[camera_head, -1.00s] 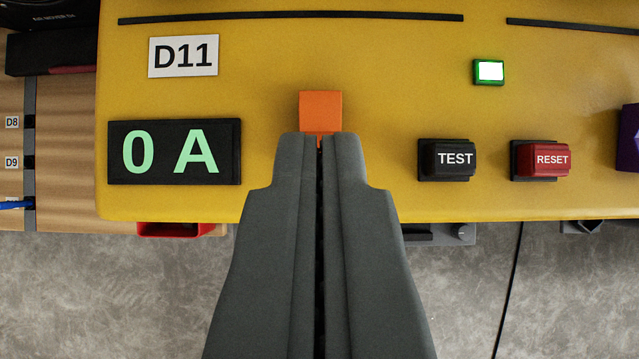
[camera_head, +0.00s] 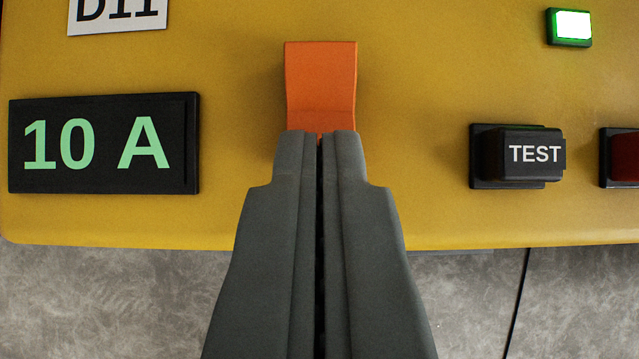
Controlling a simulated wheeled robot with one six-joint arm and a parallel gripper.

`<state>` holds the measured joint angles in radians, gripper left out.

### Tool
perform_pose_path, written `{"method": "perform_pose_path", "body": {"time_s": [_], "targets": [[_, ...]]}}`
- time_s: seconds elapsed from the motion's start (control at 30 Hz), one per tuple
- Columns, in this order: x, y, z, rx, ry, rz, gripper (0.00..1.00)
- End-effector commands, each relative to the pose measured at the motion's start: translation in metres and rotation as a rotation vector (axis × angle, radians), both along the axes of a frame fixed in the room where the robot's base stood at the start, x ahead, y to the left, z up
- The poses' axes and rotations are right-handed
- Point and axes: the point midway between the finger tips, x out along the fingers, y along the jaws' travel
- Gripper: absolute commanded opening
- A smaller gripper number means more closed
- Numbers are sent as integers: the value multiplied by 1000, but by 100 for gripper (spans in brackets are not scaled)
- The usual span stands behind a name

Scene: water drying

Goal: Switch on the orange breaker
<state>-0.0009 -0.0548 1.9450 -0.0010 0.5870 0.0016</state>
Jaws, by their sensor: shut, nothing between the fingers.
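The orange breaker (camera_head: 320,85) stands on a yellow panel (camera_head: 230,60), upper middle of the view. My gripper (camera_head: 319,135) is shut and empty, its tips at the lower end of the orange lever and hiding whatever lies below it. The tips overlap the lever's bottom edge in the view; I cannot tell for certain whether they touch it. A black display (camera_head: 185,110) left of the breaker reads "10 A" in green.
A black TEST button (camera_head: 535,153) is to the right, with part of a red button (camera_head: 622,158) at the right edge. A lit green indicator (camera_head: 570,27) is above. A partly cut-off D11 label (camera_head: 118,12) is upper left. Grey floor (camera_head: 110,300) lies below the panel edge.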

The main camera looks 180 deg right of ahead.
Motion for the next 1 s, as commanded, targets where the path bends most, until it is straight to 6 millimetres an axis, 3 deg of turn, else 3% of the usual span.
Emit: {"method": "perform_pose_path", "body": {"time_s": [1.0], "targets": [[0, 0, 17, 0, 1, 0, 0]]}}
